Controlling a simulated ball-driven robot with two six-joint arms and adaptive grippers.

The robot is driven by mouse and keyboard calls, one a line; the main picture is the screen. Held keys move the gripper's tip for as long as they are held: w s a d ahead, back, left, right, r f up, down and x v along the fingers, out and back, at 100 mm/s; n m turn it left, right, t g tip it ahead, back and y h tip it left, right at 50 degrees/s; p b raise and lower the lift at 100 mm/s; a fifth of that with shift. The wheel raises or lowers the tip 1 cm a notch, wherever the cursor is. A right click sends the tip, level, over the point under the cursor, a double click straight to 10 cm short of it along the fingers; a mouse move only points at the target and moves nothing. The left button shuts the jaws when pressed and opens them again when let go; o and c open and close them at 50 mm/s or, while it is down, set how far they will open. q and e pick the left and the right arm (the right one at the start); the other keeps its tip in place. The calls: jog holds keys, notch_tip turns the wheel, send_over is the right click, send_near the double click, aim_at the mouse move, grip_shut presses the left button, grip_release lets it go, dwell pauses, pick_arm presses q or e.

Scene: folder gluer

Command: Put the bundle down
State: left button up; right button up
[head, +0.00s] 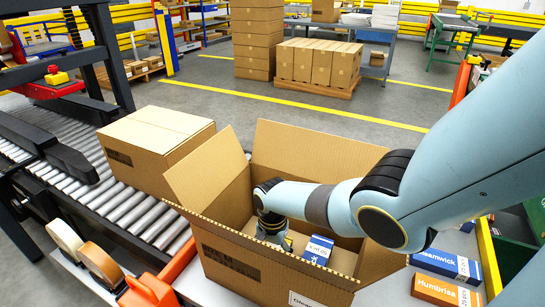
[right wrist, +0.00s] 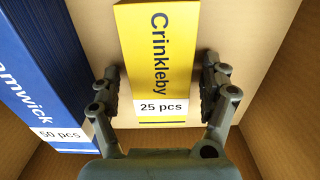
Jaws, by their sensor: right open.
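The yellow bundle marked "Crinkleby 25 pcs" (right wrist: 158,45) is inside the open cardboard carton (head: 232,268). My right gripper (right wrist: 160,78) reaches down into this carton. Its two fingers stand open on either side of the yellow bundle, with a small gap visible on each side. In the head view the right gripper (head: 271,228) is partly hidden behind the carton's front wall, and only a sliver of yellow shows beside it. A blue bundle marked "50 pcs" (right wrist: 40,65) stands left of the yellow one in the wrist view; the head view also shows a blue bundle (head: 318,249). My left gripper is out of view.
A closed carton (head: 155,145) sits on the roller conveyor (head: 130,208) to the left. Blue (head: 447,263) and orange (head: 444,290) bundles lie right of the open carton. Tape rolls (head: 100,263) are at the front left. The carton's raised flaps surround my right arm.

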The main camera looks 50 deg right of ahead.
jog(key=shift+r, duration=0.1)
notch_tip(320, 180, up, 12)
jog(key=p, duration=0.5)
jog(key=shift+p, duration=0.35)
jog(key=shift+a, duration=0.1)
